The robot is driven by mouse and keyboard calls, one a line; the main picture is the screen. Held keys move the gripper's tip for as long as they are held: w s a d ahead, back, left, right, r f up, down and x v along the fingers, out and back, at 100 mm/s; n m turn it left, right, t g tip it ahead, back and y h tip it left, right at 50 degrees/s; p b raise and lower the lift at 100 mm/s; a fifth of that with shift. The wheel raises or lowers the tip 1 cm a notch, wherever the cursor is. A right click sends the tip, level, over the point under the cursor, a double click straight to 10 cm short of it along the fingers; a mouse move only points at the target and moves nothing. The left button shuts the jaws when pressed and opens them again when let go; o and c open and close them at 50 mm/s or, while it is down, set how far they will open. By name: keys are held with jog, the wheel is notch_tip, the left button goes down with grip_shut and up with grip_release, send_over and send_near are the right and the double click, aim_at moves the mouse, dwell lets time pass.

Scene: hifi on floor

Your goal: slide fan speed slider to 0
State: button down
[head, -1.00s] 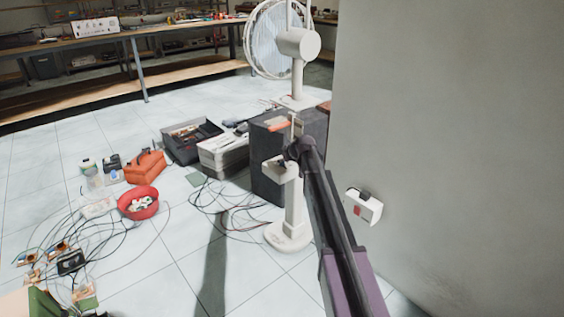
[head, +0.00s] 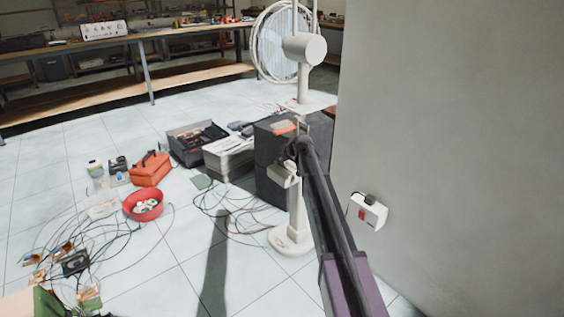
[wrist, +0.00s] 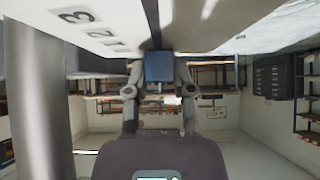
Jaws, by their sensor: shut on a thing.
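The white fan (head: 303,49) stands at the upper middle of the head view, seen from behind. A white pedestal (head: 293,236) rises from the floor below it, partly hidden by my arm. In the wrist view, a white panel (wrist: 100,28) with printed digits, including a 3, fills the top. A dark blue block (wrist: 158,66), which looks like the fan speed slider, sits between the fingers of my gripper (wrist: 158,78). My gripper is shut on it. In the head view my gripper (head: 289,166) is small and partly hidden at the top of the pedestal.
A wall (head: 450,130) stands close on the right, with a white socket box (head: 368,211) low beside it. A dark cabinet (head: 275,185) is behind the pedestal. Loose cables, a red bowl (head: 144,204) and an orange case (head: 150,170) lie on the floor at left.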

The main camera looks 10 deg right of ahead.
jog(key=shift+c, duration=2.2)
grip_release()
jog(key=shift+w+a, duration=0.1)
jog(key=shift+w, duration=0.05)
jog(key=shift+s+d, duration=0.5)
jog(key=shift+s, duration=0.35)
jog(key=s, duration=0.1)
jog(key=s+d, duration=0.1)
jog(key=shift+s+d, duration=0.25)
jog(key=shift+s, duration=0.15)
jog(key=p+v, duration=1)
jog(key=v, duration=0.4)
jog(key=s+a+f+m+g+h+b, duration=0.1)
jog(key=s+a+f+g+b, duration=0.1)
jog(key=s+f, duration=0.3)
jog(key=s+a+f+m+g+b, duration=0.1)
jog(key=s+f, duration=0.5)
jog(key=s, duration=0.8)
jog(key=a+g+b, duration=0.1)
jog(key=a+b, duration=0.1)
jog(key=b, duration=0.1)
jog(key=shift+a+m+g+h+b, duration=0.3)
jog(key=shift+a+m+h+b, duration=0.05)
jog(key=shift+m+h+b, duration=0.05)
